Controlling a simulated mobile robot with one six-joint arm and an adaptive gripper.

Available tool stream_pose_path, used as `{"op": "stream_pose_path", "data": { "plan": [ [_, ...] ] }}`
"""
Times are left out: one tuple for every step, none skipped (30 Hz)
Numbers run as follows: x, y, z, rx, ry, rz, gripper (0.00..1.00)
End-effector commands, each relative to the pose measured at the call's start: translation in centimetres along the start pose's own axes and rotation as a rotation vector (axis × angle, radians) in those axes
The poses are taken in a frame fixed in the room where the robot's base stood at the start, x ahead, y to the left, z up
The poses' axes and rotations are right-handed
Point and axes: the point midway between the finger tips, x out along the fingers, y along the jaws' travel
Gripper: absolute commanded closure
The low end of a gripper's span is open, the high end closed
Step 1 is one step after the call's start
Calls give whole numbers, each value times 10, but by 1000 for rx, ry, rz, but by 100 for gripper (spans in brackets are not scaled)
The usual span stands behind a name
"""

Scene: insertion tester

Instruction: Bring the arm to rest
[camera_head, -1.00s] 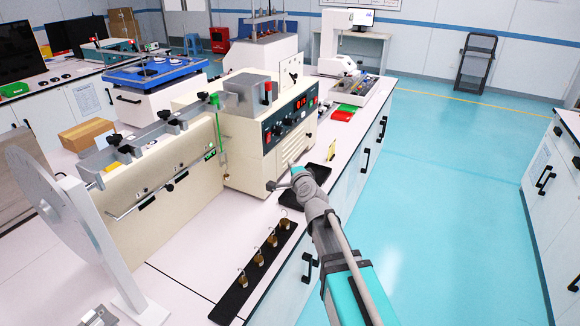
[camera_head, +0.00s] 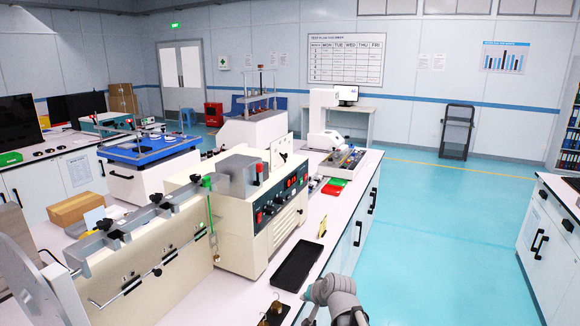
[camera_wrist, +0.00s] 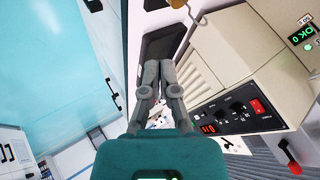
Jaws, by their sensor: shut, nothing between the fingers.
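My gripper (camera_wrist: 159,68) shows in the wrist view with its two grey fingers together and nothing between them. The fingers point towards the black tray (camera_wrist: 180,30) on the bench; I cannot tell the height above it. In the head view, part of my arm shows at the bottom edge, in front of the bench; the fingers cannot be made out there. The black tray (camera_head: 298,265) lies empty in front of the cream tester (camera_head: 250,222).
The tester's control panel (camera_wrist: 236,112) is close to the right of my gripper in the wrist view. Small brass weights (camera_head: 274,312) stand at the bench's near edge. A yellow tag (camera_head: 322,227) stands beyond the tray. Open blue floor (camera_head: 430,240) lies right of the bench.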

Motion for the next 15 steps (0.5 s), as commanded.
{"op": "stream_pose_path", "data": {
  "plan": [
    [-9,15,9,-37,-44,50,100],
    [-13,23,15,-59,-74,81,100],
    [-18,34,22,-88,-114,120,100],
    [-23,43,27,-109,-144,151,100],
    [-28,52,32,-129,-174,181,100],
    [-35,63,39,-153,-216,221,100],
    [-40,71,44,-170,-247,250,100],
    [-46,79,49,-185,-279,278,100],
    [-54,90,55,-204,-320,314,100],
    [-60,97,60,-217,-350,341,100],
    [-66,104,64,-227,-378,365,100],
    [-73,112,69,-239,-413,393,100],
    [-78,117,72,-248,-437,413,100],
    [-83,122,75,-254,-460,431,100],
    [-89,127,79,-261,-486,451,100]
  ]
}}
